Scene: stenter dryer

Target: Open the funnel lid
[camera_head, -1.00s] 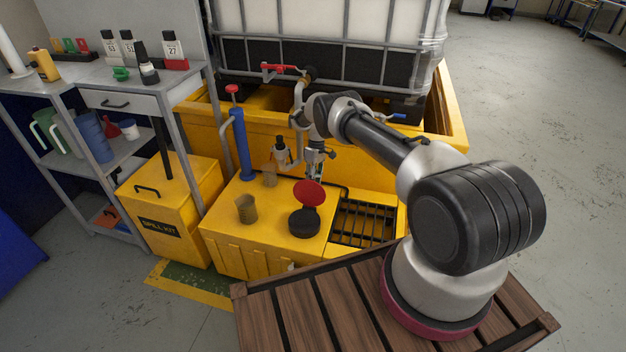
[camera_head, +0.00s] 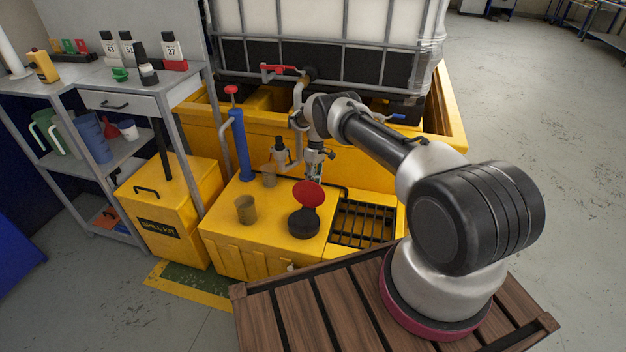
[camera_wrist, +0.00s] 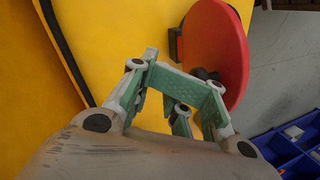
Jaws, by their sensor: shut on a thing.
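The red funnel lid (camera_head: 308,194) stands tilted up at the back of the black funnel (camera_head: 303,223), which sits on the yellow box top. The funnel's dark opening shows in front of the lid. My gripper (camera_head: 314,174) is just behind the raised lid, its tips partly hidden by it. In the wrist view the red lid (camera_wrist: 220,45) is at the upper right, with a dark knob on the face towards me. My gripper's green fingers (camera_wrist: 196,90) are close together at that knob, shut on the lid. The exact contact is partly hidden.
A brownish cup (camera_head: 246,210) and a smaller one (camera_head: 269,177) stand left of the funnel. A blue pump (camera_head: 240,145) rises behind them. A black grating (camera_head: 364,222) lies to the right. A caged tank (camera_head: 330,45) stands behind.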

